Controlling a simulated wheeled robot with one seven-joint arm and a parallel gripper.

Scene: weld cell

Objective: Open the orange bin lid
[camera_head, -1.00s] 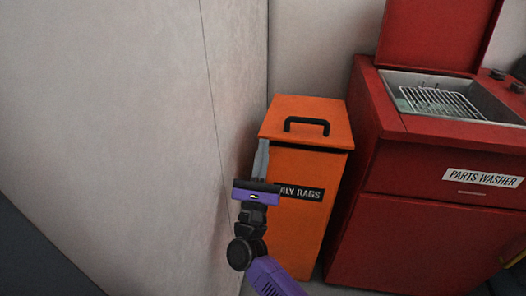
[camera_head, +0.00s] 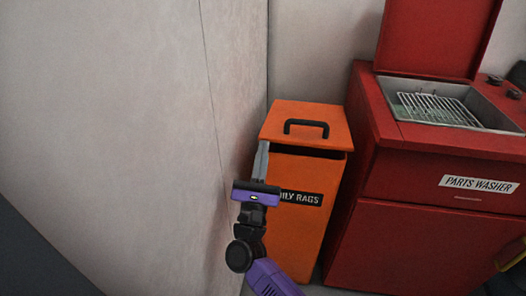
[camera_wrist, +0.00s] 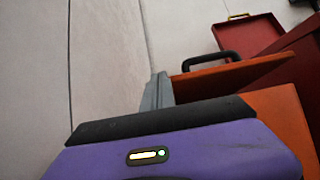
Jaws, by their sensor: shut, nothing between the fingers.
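The orange bin (camera_head: 306,225) stands in the corner by the wall, with an "OILY RAGS" label (camera_head: 300,197) partly hidden by my gripper. Its orange lid (camera_head: 338,133) has a black handle (camera_head: 306,126) on top. The lid is slightly raised at the front, with a dark gap beneath it. My gripper (camera_head: 263,146) is shut and empty, its fingertips at the lid's front left corner. In the wrist view, the fingers (camera_wrist: 158,84) reach up beside the left edge of the lid (camera_wrist: 225,76). I cannot tell exactly where they touch it.
A pale wall (camera_head: 130,110) runs close along the left of the bin and my gripper. A red parts washer (camera_head: 425,225) stands close on the right, its own lid (camera_head: 432,35) upright. The space above the bin is clear.

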